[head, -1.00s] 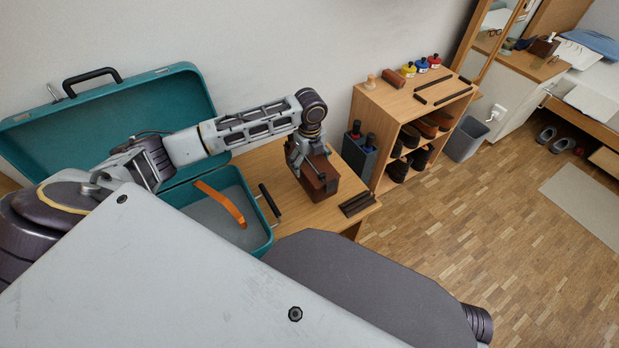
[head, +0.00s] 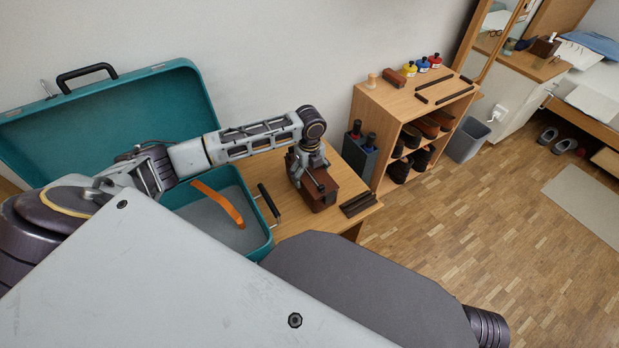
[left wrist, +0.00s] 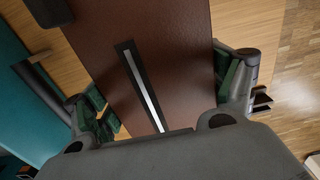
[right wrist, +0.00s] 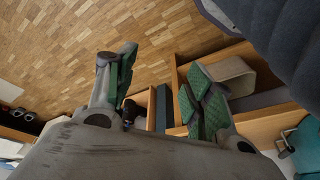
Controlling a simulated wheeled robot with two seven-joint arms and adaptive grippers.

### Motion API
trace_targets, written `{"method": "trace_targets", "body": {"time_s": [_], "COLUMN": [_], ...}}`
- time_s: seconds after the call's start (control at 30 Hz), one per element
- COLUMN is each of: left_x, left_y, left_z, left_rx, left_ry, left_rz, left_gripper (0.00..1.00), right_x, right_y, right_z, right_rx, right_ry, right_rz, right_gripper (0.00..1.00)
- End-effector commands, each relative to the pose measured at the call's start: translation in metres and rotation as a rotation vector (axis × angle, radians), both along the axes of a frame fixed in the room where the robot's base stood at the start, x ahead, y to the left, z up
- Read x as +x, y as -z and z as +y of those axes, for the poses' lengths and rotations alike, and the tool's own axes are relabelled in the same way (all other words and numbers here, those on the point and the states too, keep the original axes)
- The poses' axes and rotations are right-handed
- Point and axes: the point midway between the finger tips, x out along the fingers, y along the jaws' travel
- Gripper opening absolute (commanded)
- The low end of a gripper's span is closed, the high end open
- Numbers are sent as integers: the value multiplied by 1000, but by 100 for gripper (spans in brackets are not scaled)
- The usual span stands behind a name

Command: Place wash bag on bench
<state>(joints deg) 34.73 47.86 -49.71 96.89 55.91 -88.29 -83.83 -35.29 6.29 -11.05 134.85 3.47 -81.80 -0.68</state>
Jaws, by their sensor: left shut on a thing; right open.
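The wash bag is a brown, box-shaped bag (head: 322,194) with a dark strip on top, over the right part of the wooden bench (head: 292,219). My left gripper (head: 309,178) is shut on it from above. In the left wrist view the bag (left wrist: 152,50) lies between the two green-padded fingers of the left gripper (left wrist: 165,95). I cannot tell whether its underside touches the bench. My right gripper (right wrist: 160,85) is open and empty in the right wrist view; it is not visible in the head view.
An open teal suitcase (head: 262,232) with an orange strap (head: 217,203) inside stands left of the bag. Dark bars (head: 360,204) lie on the bench just right of the bag. A shelf unit (head: 385,125) and a grey caddy (head: 358,153) stand behind.

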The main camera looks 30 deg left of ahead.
Motion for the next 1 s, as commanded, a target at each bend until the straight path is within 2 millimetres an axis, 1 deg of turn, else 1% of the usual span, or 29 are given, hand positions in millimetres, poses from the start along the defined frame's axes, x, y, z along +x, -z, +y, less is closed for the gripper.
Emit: {"method": "trace_targets", "body": {"time_s": [0.03, 0.1, 0.23, 0.63, 0.67, 0.7, 0.77, 1.0], "left_x": [0, 0, 1, 0, 0, 0, 0, 0], "left_y": [7, 13, 16, 18, 19, 19, 19, 19], "left_z": [0, 0, 0, 0, 0, 0, 0, 0], "left_rx": [-1, -1, -1, -1, 0, 0, 0, 0], "left_ry": [0, -1, -1, 0, 0, 0, 0, 0], "left_rz": [-1, -1, -2, -1, 0, 0, 0, 0], "left_gripper": [50, 50, 50, 50, 87, 92, 100, 100], "right_x": [1, 3, 3, -3, -3, -4, -4, -2], "right_y": [-4, -12, -19, -14, -13, -12, -10, -10], "right_z": [1, 2, 3, 1, 1, 1, 1, 1], "right_rx": [5, 10, 14, 6, 6, 6, 5, 5], "right_ry": [1, 0, -2, -8, -8, -8, -8, -7], "right_rz": [-13, -27, -37, -19, -19, -18, -16, -17], "right_gripper": [53, 53, 53, 53, 53, 53, 53, 53]}}
